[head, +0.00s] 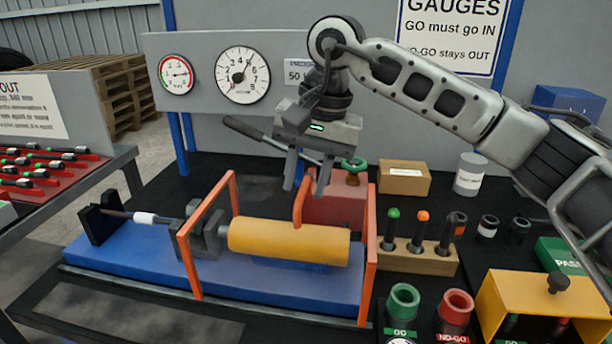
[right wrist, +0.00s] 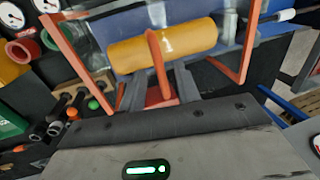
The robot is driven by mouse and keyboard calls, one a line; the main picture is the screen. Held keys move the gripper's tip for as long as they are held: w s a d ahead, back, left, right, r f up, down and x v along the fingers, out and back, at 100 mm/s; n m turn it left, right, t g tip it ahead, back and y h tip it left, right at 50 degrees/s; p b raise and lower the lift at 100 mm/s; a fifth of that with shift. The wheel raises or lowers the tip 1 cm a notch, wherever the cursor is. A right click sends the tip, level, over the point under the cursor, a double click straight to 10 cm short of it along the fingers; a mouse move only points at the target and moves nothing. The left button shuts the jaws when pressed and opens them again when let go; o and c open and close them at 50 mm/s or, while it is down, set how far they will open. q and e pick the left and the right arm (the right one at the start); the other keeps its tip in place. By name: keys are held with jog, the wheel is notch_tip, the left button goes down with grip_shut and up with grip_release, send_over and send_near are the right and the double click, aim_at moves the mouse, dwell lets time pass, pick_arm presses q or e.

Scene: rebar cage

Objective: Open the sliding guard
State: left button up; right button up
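The sliding guard has orange end frames (head: 369,262) at the left and right of a blue bench fixture. The handle also shows in the right wrist view (right wrist: 157,62), crossing the cylinder (right wrist: 185,42). My right gripper (head: 306,190) points down just above the handle, its two fingers apart and empty. Whether a finger touches the handle cannot be told. My left gripper is out of view.
A grey lever with a dark grip (head: 246,130) reaches behind my right gripper. A red block with a green knob (head: 335,205) stands behind the guard. A wooden gauge rack (head: 418,256) and green and red rings (head: 403,301) are close on the right.

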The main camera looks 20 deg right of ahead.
notch_tip(320, 180, up, 16)
jog(key=s+d, duration=0.1)
jog(key=d, duration=0.1)
jog(key=shift+s+d+f+p, duration=0.2)
jog(key=shift+d+f+p, duration=0.05)
jog(key=shift+d+p, duration=0.1)
